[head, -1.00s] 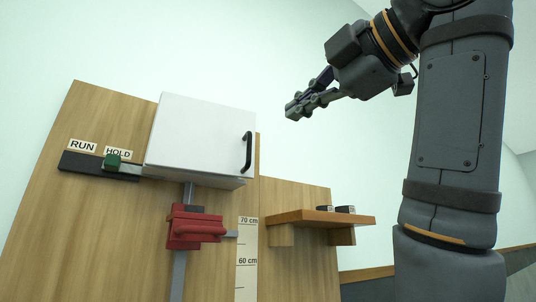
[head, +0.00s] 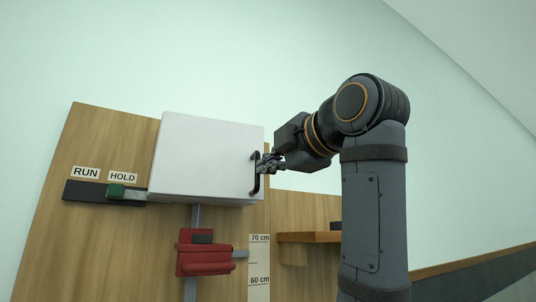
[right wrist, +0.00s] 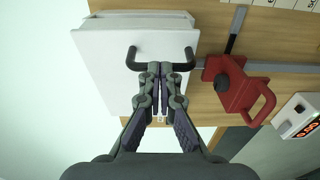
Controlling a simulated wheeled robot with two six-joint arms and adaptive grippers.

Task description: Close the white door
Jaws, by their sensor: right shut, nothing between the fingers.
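The white door (head: 205,155) is the front of a white box on the wooden panel, with a black bar handle (head: 257,186) near its right edge. In the right wrist view the door (right wrist: 105,75) and its handle (right wrist: 131,58) lie just ahead of the fingers. I cannot tell whether a gap remains between door and box. My right gripper (head: 268,163) is shut and empty, its fingertips (right wrist: 162,68) at the middle of the handle. Whether they touch it is unclear. My left gripper is not in view.
A red clamp (head: 205,262) sits on a grey rail below the box. A green-knobbed slider (head: 116,191) is at its lower left, at HOLD. A wooden shelf (head: 305,238) juts out at lower right, partly behind my right arm. A height scale (head: 259,265) is beside the clamp.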

